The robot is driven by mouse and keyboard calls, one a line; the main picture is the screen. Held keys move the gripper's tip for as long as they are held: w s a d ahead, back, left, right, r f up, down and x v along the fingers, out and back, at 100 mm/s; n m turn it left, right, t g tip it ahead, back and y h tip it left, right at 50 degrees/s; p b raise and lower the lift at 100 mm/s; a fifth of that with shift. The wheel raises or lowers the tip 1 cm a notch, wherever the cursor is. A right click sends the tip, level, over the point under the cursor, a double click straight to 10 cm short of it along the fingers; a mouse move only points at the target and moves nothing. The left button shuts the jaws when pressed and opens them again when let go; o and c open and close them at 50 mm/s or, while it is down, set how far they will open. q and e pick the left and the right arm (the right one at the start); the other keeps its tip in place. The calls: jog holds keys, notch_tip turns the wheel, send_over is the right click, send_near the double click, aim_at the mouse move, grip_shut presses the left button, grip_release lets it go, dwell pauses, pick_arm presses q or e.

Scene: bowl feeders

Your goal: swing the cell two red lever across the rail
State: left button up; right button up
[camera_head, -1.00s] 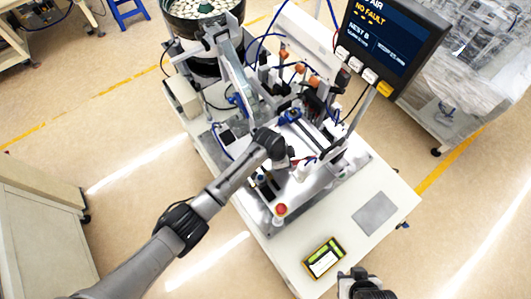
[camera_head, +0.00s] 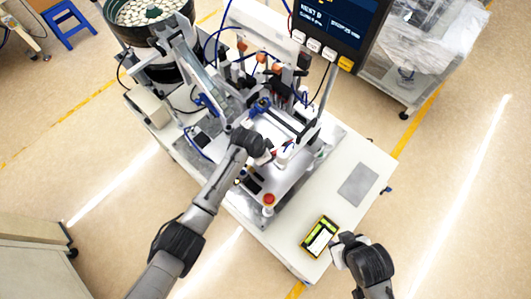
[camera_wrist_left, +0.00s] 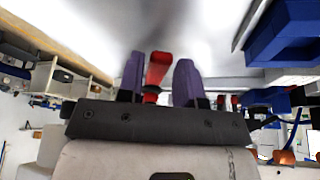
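In the left wrist view a red lever (camera_wrist_left: 157,70) stands between the two purple fingers of my left gripper (camera_wrist_left: 160,60). The fingers are apart, with a gap showing on each side of the lever, narrower on the left. In the head view my left arm reaches over the bowl feeder machine, and its wrist hides the gripper's fingers and the lever. My right gripper (camera_head: 340,246) is beside the yellow-edged handheld device (camera_head: 320,236) at the table's front edge. Its fingers are too small and dark to read.
A red mushroom button (camera_head: 268,199) stands in front of the mechanism. A feeder bowl (camera_head: 145,14) of pale parts is at the back left. A dark screen (camera_head: 345,20) rises behind the machine. The table's right side is mostly clear.

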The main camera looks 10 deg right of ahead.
pick_arm(q)
jog(key=shift+o, duration=1.3)
jog(key=v, duration=1.4)
jog(key=shift+b, duration=0.45)
jog(key=shift+f, duration=0.15)
